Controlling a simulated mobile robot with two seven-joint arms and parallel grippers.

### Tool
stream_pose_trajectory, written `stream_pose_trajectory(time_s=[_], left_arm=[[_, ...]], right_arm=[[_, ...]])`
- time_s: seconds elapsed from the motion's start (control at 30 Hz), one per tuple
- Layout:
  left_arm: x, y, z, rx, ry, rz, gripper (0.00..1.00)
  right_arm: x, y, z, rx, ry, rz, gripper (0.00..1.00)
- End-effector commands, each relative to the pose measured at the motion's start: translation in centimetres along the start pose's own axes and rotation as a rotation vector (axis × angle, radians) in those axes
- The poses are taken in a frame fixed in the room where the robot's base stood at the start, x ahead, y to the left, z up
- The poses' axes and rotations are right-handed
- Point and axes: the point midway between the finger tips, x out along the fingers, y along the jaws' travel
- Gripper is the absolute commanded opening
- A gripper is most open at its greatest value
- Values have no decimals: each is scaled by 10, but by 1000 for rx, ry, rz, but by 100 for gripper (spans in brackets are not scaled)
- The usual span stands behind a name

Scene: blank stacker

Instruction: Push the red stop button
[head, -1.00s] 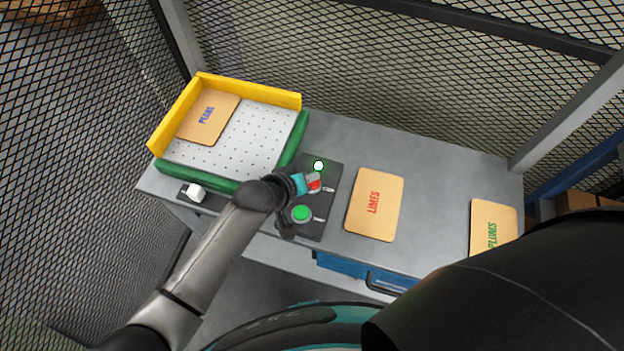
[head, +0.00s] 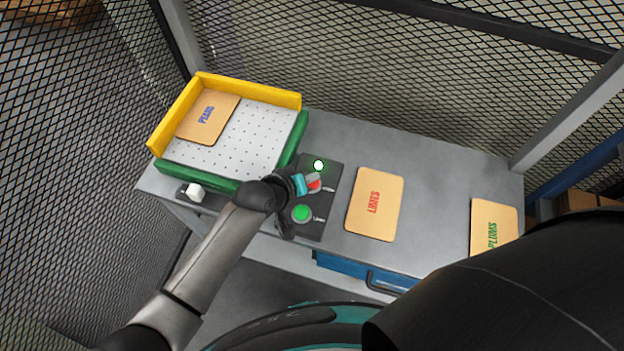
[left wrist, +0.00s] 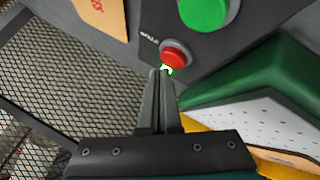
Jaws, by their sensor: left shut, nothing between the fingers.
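The red stop button (head: 315,186) sits on a dark control panel (head: 327,222) on the bench, partly covered by my left gripper (head: 312,179) in the head view. In the left wrist view the red button (left wrist: 174,55) shows just past the tips of my left gripper (left wrist: 161,73). Its fingers are shut with nothing between them. The tips are very close to the button; I cannot tell whether they touch it. My right gripper is not in view.
A green button (head: 302,213) and a lit white-green lamp (head: 318,165) flank the red button. A yellow-and-green-edged tray (head: 240,135) holds a PEARS card (head: 208,117). Mesh fencing surrounds the bench.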

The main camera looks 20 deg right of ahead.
Motion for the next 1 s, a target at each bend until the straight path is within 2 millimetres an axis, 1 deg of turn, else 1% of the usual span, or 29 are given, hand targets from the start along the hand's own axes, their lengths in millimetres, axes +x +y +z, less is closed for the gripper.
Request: stream_pose_trajectory(time_s=[0.13,1.0], left_arm=[[4,-3,3,-1,-1,-1,0],[8,-6,6,-2,0,0,0]], right_arm=[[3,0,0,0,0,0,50],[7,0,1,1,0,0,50]])
